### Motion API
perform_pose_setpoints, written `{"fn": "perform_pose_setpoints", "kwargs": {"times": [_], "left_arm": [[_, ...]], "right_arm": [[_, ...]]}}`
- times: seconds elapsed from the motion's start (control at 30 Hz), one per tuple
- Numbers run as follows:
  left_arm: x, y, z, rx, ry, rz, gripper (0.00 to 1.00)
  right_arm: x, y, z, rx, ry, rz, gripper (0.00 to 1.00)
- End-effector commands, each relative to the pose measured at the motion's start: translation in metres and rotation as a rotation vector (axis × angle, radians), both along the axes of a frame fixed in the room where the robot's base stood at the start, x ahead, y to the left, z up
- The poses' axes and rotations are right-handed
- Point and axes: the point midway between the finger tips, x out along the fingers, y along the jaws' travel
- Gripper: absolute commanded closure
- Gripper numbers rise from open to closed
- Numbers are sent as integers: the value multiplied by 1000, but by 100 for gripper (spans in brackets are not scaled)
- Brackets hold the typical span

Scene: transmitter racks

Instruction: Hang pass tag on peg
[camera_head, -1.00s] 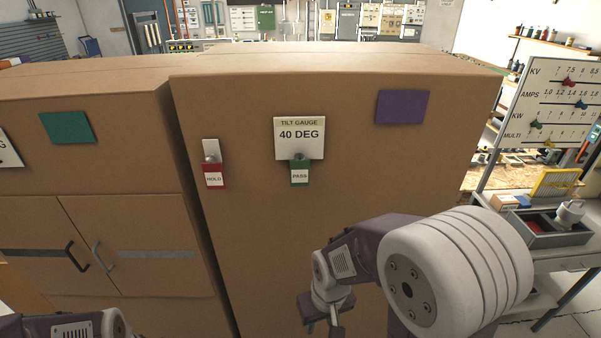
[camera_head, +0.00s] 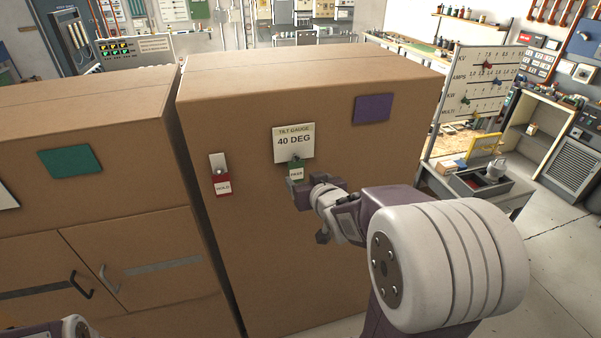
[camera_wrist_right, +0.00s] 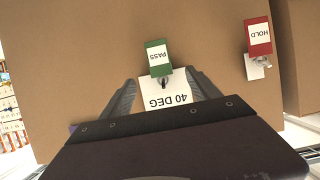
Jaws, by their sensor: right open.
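The green pass tag (camera_head: 296,170) with a white PASS label hangs at a peg on the lower edge of the white tilt gauge plate (camera_head: 293,144), which reads 40 DEG. In the right wrist view the pass tag (camera_wrist_right: 157,56) appears upside down, with the peg (camera_wrist_right: 164,79) at its edge. My right gripper (camera_head: 304,188) is close to the tag and partly covers its lower part in the head view. Its fingers (camera_wrist_right: 163,88) are open, one on each side of the plate and peg, with nothing clearly between them. My left gripper is out of view.
A red hold tag (camera_head: 222,184) hangs from its own peg plate to the left; it also shows in the right wrist view (camera_wrist_right: 258,38). A purple panel (camera_head: 372,108) is at the upper right of the brown cabinet (camera_head: 262,260). A bench with a grey tray (camera_head: 492,182) stands at right.

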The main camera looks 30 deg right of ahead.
Motion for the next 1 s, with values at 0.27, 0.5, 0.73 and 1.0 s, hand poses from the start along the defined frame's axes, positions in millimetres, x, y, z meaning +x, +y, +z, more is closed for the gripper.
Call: {"fn": "perform_pose_setpoints", "kwargs": {"times": [0.27,0.5,0.73,1.0], "left_arm": [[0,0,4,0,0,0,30],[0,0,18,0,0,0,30],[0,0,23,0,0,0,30],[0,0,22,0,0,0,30]], "right_arm": [[25,-5,-13,4,8,1,29],[64,-15,-29,2,7,2,29],[81,-19,-37,1,4,2,29],[82,-19,-37,1,3,2,37]]}}
